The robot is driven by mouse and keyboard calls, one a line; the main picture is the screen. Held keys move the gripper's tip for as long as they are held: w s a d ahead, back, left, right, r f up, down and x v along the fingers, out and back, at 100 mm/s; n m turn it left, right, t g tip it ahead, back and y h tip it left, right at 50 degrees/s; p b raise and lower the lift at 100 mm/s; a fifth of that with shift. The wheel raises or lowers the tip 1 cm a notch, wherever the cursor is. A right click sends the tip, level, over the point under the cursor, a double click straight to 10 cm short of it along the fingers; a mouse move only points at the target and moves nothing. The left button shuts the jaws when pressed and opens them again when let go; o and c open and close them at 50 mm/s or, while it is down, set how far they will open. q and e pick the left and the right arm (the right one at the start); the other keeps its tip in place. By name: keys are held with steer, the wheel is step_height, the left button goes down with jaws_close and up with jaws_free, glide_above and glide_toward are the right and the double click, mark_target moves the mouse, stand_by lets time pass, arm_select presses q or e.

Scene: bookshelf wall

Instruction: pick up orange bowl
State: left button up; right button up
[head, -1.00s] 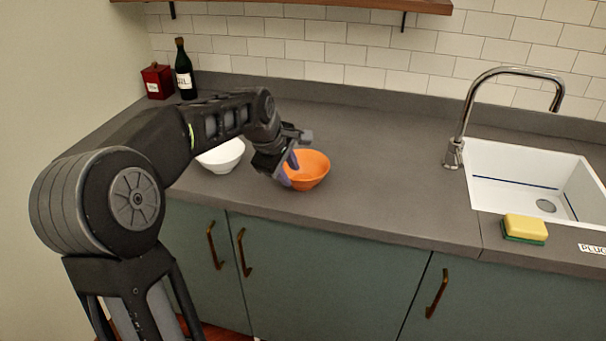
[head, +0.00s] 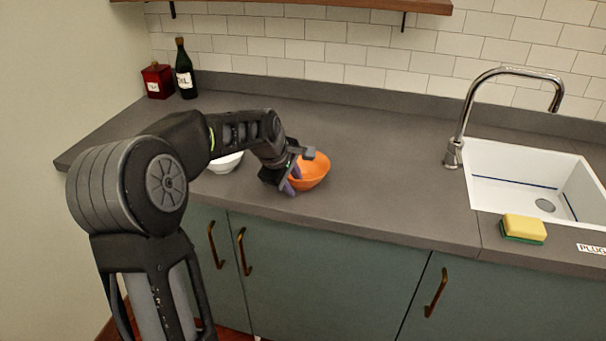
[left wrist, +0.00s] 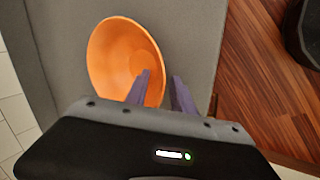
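My left gripper (head: 292,182) is at the bowl's left side in the head view, pointing down. In the left wrist view the bowl (left wrist: 112,55) lies just ahead of the two purple fingers (left wrist: 160,78). One finger overlaps the bowl's inside and the other is outside the rim. The fingers are apart, with the rim between them; I cannot tell whether either touches it. My right gripper is not in view.
A white bowl (head: 226,163) stands to the left, partly hidden by my left arm. A dark bottle (head: 185,72) and a red box (head: 157,82) stand at the back left. A sponge (head: 524,228), tap (head: 462,120) and sink (head: 510,165) are at right. The middle counter is clear.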

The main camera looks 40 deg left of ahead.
arm_select(q)
steer(key=shift+c, duration=0.4)
jaws_close()
stand_by(1.0)
